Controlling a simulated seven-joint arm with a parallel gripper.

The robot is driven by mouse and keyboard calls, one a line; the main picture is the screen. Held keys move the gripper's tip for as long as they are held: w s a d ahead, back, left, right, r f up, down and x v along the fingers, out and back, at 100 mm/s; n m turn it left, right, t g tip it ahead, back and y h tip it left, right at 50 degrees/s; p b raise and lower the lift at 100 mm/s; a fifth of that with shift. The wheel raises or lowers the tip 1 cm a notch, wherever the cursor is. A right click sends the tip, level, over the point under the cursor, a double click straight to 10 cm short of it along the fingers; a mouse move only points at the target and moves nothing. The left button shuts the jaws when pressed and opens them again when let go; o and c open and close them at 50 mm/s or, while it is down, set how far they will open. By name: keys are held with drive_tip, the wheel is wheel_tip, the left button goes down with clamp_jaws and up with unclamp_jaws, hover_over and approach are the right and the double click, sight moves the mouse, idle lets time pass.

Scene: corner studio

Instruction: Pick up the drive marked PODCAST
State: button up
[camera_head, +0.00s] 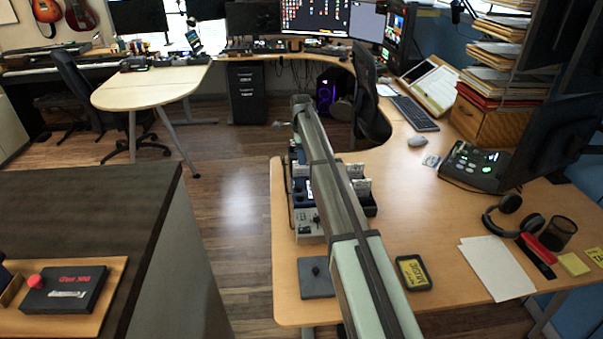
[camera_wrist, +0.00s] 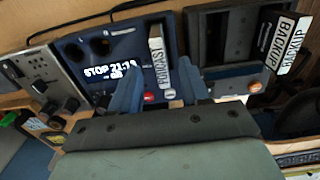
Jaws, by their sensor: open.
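The drive marked PODCAST (camera_wrist: 157,57) is a slim upright piece with a white label in the wrist view. It stands at the right side of a blue recorder (camera_wrist: 95,60) whose screen reads STOP; how deep it sits in it I cannot tell. My gripper (camera_wrist: 160,70) is open, with one blue finger on each side of the drive's lower part. I cannot tell whether either finger touches it. In the head view the recorder (camera_head: 301,190) shows left of my arm; my arm hides the gripper there.
A drive marked BACKUP (camera_wrist: 285,45) stands to the right, by a dark slotted dock (camera_wrist: 223,38). A grey device with knobs (camera_wrist: 45,75) is to the left. A yellow-labelled case (camera_head: 413,272) lies on the desk (camera_head: 440,190). The desk's left edge is close to the recorder.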

sight(302, 172)
drive_tip(key=shift+f, duration=2.9)
clamp_jaws()
